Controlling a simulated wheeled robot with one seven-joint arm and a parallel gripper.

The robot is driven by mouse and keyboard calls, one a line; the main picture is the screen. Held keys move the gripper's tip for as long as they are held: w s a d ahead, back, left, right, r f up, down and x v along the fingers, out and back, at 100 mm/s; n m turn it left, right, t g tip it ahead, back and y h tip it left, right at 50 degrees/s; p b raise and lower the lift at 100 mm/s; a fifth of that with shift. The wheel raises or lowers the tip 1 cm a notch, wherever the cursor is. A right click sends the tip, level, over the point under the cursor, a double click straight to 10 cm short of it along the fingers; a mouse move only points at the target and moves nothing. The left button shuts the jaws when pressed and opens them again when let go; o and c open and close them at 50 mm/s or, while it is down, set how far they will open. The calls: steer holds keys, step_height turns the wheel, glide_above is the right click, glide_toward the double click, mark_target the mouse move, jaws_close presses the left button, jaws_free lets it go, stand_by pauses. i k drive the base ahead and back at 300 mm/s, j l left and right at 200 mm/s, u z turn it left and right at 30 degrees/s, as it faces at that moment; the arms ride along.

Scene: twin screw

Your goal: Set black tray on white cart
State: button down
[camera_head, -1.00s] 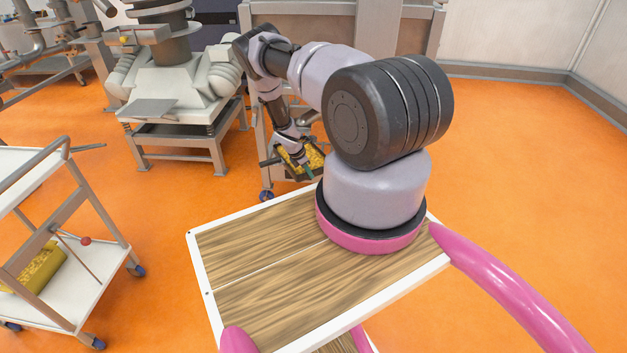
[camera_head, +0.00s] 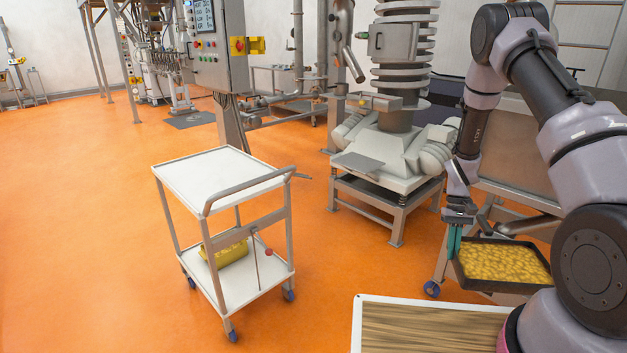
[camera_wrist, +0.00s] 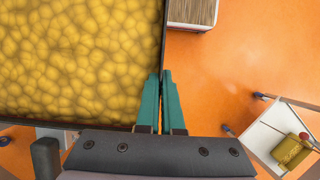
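The black tray (camera_head: 499,263), full of yellow lumpy pieces, hangs in the air at the right of the head view, level or nearly so. My gripper (camera_head: 454,240) is shut on the tray's left edge. In the wrist view the teal fingers (camera_wrist: 159,103) pinch the tray's side wall, and the tray (camera_wrist: 149,40) fills the upper left. The white cart (camera_head: 219,177) stands at left centre in the head view, apart from the tray. Its top shelf is empty. The cart also shows at the lower right of the wrist view (camera_wrist: 265,137).
A yellow object (camera_head: 226,252) lies on the cart's lower shelf, and a grey handle (camera_head: 250,190) rises at its right end. My wooden platform (camera_head: 425,330) is at the bottom. A machine on a stand (camera_head: 385,190) stands behind. Orange floor between cart and tray is clear.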

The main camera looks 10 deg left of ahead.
mark_target(218, 174)
steer(key=i+u, duration=0.35)
steer(key=i+l+u, duration=0.15)
steer(key=i+u, duration=0.15)
steer(key=i, duration=0.25)
steer(key=i+l+u, duration=0.65)
steer(key=i, duration=0.2)
